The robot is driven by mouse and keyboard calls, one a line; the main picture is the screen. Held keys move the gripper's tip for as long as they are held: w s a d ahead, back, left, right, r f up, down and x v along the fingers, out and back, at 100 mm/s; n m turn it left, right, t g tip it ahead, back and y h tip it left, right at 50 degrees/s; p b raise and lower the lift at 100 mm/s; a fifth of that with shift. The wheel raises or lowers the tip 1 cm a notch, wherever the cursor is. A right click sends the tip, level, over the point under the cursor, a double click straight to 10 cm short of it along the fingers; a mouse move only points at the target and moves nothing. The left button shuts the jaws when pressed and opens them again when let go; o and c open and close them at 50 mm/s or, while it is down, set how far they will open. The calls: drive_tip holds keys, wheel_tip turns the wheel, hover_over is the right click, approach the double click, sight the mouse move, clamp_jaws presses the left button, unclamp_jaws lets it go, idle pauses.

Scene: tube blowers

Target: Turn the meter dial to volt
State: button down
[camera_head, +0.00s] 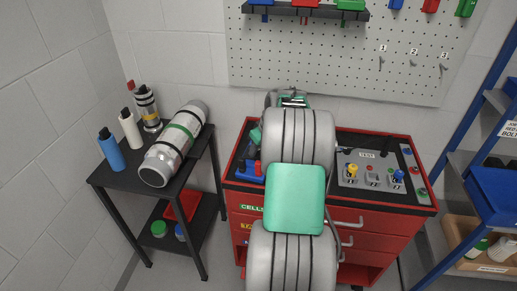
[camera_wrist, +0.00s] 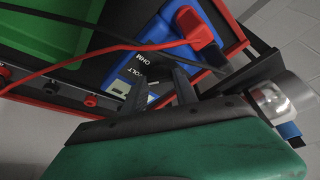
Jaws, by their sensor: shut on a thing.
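In the head view my own arm covers the middle of the cart and hides my gripper.
A red block (camera_wrist: 194,27) sits at the meter's end, with red and black leads crossing above the face. A green bin (camera_wrist: 40,42) is beside it. The red cart (camera_head: 278,216) carries a grey TEST panel (camera_head: 366,170) at right. A black side table (camera_head: 120,177) holds bottles and a metal cylinder.

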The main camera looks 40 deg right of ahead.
drive_tip(key=shift+r, duration=0.1)
drive_tip(key=c, duration=1)
unclamp_jaws()
drive_tip(key=shift+o, duration=0.2)
drive_tip(key=b+v, duration=0.3)
drive_tip(key=v, duration=0.3)
drive_tip(key=shift+s+r, duration=0.3)
drive_tip(key=shift+s, duration=0.05)
drive_tip(key=x, duration=0.7)
drive_tip(key=shift+w, duration=0.2)
